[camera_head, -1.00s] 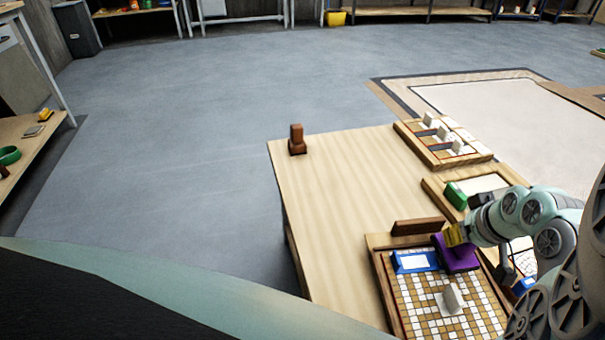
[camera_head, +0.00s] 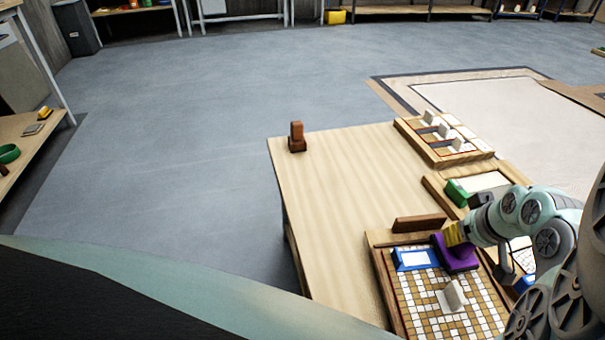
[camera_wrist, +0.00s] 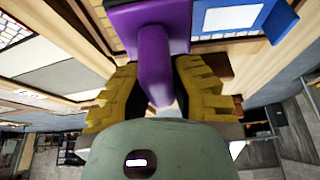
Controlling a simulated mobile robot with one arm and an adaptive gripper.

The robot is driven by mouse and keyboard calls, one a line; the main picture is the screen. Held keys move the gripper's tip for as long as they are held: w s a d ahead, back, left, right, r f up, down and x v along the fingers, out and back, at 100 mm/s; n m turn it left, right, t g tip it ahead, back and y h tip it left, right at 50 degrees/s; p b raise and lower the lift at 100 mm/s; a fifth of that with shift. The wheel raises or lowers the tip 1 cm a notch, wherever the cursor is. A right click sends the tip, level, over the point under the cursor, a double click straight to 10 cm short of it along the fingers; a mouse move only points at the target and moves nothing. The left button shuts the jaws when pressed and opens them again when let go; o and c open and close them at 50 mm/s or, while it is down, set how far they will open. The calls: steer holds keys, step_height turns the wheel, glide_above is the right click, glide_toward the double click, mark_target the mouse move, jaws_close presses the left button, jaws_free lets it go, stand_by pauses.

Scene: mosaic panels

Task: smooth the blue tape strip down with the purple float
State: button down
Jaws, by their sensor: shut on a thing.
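My gripper (camera_head: 456,235) has yellow fingers, which also show in the wrist view (camera_wrist: 158,85). It is shut on the handle of the purple float (camera_head: 458,257). In the wrist view the float (camera_wrist: 153,28) points away from the fingers, with its flat plate at the top. The float is at the upper right of the brown-and-white mosaic panel (camera_head: 417,305). A blue piece with a white rectangle (camera_head: 401,261), seemingly the blue tape strip, lies at the panel's upper left, just left of the float. I cannot tell whether the float touches the panel.
A white wedge-shaped piece (camera_head: 455,296) stands on the mosaic. A brown wooden block (camera_head: 419,223) lies behind the panel. A green block (camera_head: 456,193) and a tray of white pieces (camera_head: 440,149) are farther back. A brown stamp-like object (camera_head: 297,138) stands at the far left corner. The table's left half is clear.

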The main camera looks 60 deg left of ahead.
steer(key=shift+a+f+b, duration=0.1)
steer(key=shift+f+b, duration=0.25)
steer(key=shift+f, duration=0.15)
steer(key=shift+w, duration=0.15)
